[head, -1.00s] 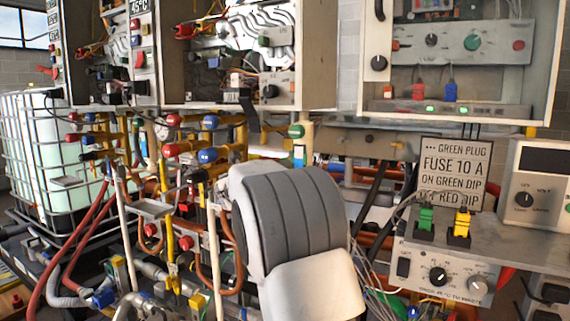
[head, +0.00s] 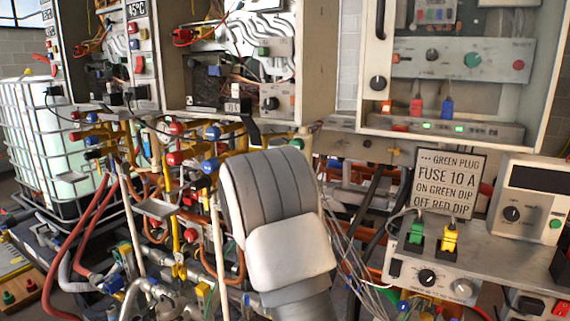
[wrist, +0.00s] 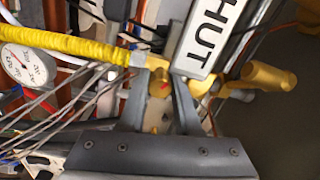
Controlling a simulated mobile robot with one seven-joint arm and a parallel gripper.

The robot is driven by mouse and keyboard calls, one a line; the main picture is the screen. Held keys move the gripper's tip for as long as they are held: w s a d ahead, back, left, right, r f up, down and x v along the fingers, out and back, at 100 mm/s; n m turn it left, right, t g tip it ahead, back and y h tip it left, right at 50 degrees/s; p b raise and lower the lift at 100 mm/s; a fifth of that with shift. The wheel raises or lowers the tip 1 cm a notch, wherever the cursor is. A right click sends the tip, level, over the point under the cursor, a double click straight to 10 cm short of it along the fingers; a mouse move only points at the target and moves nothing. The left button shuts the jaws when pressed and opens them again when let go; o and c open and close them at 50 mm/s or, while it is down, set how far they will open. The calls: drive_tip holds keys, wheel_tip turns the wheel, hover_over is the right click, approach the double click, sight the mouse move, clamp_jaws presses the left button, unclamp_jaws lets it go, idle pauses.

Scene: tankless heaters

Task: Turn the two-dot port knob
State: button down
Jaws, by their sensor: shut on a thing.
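In the wrist view my gripper (wrist: 160,84) has its two dark fingers on either side of a small brass knob (wrist: 158,90), and it is shut on it. A small red mark shows on the knob's face. I cannot make out any dots, so I cannot tell whether this is the two-dot port knob. In the head view my own arm hides the gripper and the spot where it works.
A white sign reading "HUT" (wrist: 208,38) is close to the right finger. A yellow sleeve (wrist: 70,42), a gauge (wrist: 22,65) and several cables lie on the left. In the head view, pipes with red and blue knobs (head: 175,158) crowd the left, and a control box (head: 435,275) stands right.

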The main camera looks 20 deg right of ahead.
drive_tip(key=n+p, duration=0.4)
drive_tip(key=shift+r, duration=0.15)
drive_tip(key=shift+f+n+p, duration=0.2)
drive_tip(key=shift+n+p, duration=1)
drive_tip(key=shift+n, duration=0.5)
drive_tip(key=c, duration=0.6)
unclamp_jaws()
drive_tip(key=shift+s+a, duration=0.1)
drive_tip(key=v, duration=1.7)
drive_tip(key=shift+s+a, duration=0.1)
